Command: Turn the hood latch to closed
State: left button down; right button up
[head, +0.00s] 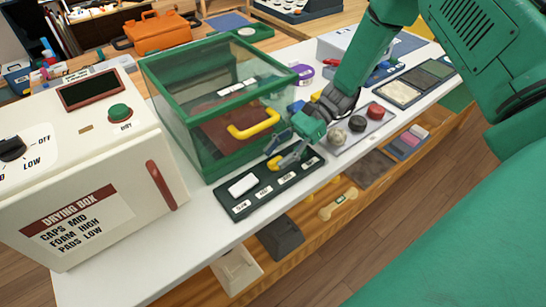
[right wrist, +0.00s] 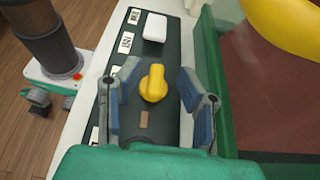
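The hood is a glass box with a green frame (head: 193,141) and a yellow handle (head: 254,124). It stands on the white counter, and its lid looks down. A yellow knob, which I take for the latch (right wrist: 153,83), rises from a black labelled panel (right wrist: 170,62) along the hood's front. My right gripper (right wrist: 155,103) is open above the panel, with its blue-padded fingers on either side of the knob; I see a gap to each finger. In the head view the right gripper (head: 291,150) partly covers the knob. My left gripper is not in view.
A white block (head: 243,184) sits on the same panel. A white drying box (head: 90,170) with a dial and green button stands at the left. A shelf with objects runs below the counter.

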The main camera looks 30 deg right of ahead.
jog(key=shift+x, duration=0.75)
jog(key=shift+d+f, duration=0.25)
jog(key=shift+d, duration=0.35)
jog(key=shift+c, duration=0.4)
jog(key=c, duration=0.7)
jog(key=shift+s+a+r, duration=0.1)
jog(key=shift+a+r, duration=0.05)
jog(key=shift+a, duration=0.3)
